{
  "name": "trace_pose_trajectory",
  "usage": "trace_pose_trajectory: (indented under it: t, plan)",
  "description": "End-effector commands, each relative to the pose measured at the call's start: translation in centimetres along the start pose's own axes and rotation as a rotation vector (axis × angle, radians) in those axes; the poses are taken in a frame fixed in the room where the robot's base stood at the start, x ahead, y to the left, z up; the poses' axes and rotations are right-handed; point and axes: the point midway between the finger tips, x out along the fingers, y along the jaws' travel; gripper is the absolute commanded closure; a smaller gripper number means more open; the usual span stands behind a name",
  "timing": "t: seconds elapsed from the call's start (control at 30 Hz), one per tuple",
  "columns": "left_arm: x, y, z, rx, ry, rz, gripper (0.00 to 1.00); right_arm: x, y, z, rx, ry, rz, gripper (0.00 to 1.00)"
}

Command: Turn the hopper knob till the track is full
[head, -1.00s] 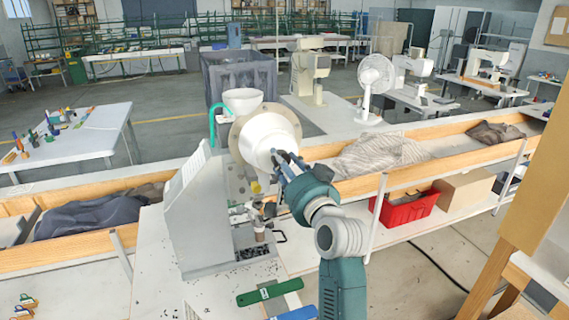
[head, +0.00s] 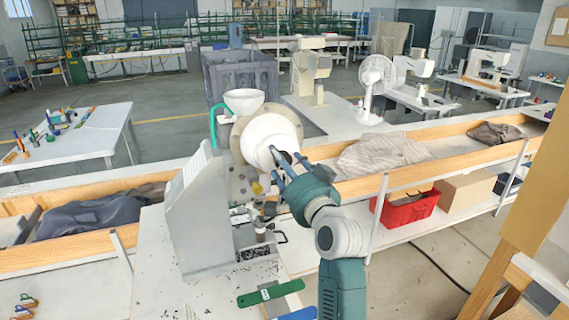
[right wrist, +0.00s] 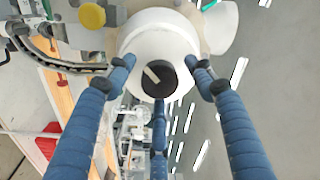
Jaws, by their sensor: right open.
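The hopper is a white drum (head: 268,135) on the grey press, facing my right arm. Its black round knob (right wrist: 158,78) has a pale bar across it, tilted to upper left in the right wrist view. The knob also shows as a dark spot in the head view (head: 287,157). My right gripper (right wrist: 160,75) is open, with blue fingers spread around the knob and visible gaps at left and right. A curved dark rail (right wrist: 40,52) beside the drum may be the track; its fill cannot be told. My left gripper is not in view.
A yellow knob (right wrist: 92,15) sits beside the drum. A white bowl (head: 243,101) and green tube (head: 213,125) stand above it. A wooden-edged trough with cloth (head: 380,155) runs behind.

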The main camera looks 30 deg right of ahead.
Motion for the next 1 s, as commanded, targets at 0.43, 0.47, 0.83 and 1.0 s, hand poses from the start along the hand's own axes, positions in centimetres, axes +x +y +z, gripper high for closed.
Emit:
trace_pose_trajectory:
  t: [0.43,0.47,0.83,1.0]
  plan:
    - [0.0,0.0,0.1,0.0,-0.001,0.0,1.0,-5.8,0.1,0.1,0.0,-0.001,0.001,0.46]
    - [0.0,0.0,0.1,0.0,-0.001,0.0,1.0,-6.2,0.1,0.1,-0.001,-0.001,0.002,0.46]
    - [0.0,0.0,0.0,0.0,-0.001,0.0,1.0,-7.4,0.0,0.1,0.0,-0.001,0.0,0.46]
    - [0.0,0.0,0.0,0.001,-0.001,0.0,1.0,-7.3,0.0,0.1,0.0,-0.001,0.0,0.46]
